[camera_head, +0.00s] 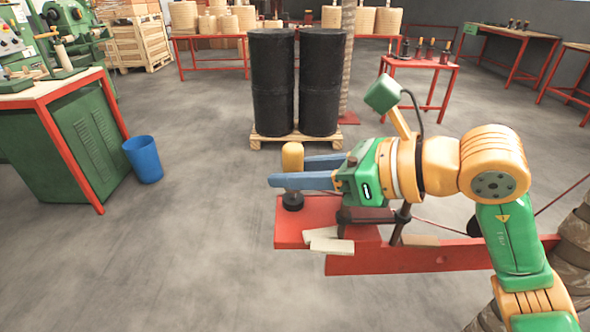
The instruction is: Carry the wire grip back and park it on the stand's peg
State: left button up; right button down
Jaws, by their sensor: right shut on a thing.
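My right gripper (290,171) reaches in from the right, its blue fingers shut on an upright piece with a rounded yellow top. I take this piece to be the wire grip (292,155). The near finger hides its middle. A round black part (293,201) shows straight below the fingers, over the end of a red stand (288,232); I cannot tell whether it belongs to the grip or to the stand. A peg cannot be made out clearly. My left gripper is not in view.
Pale blocks (327,240) lie at the red stand's front edge. Two black drums (296,82) stand on a pallet behind. A green workbench (75,145) and a blue bin (143,158) are at the left. The floor at the lower left is clear.

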jog(key=shift+f, duration=0.2)
jog(key=shift+f+b, duration=0.45)
jog(key=shift+b, duration=0.15)
jog(key=shift+f, duration=0.2)
jog(key=c, duration=0.5)
grip_release()
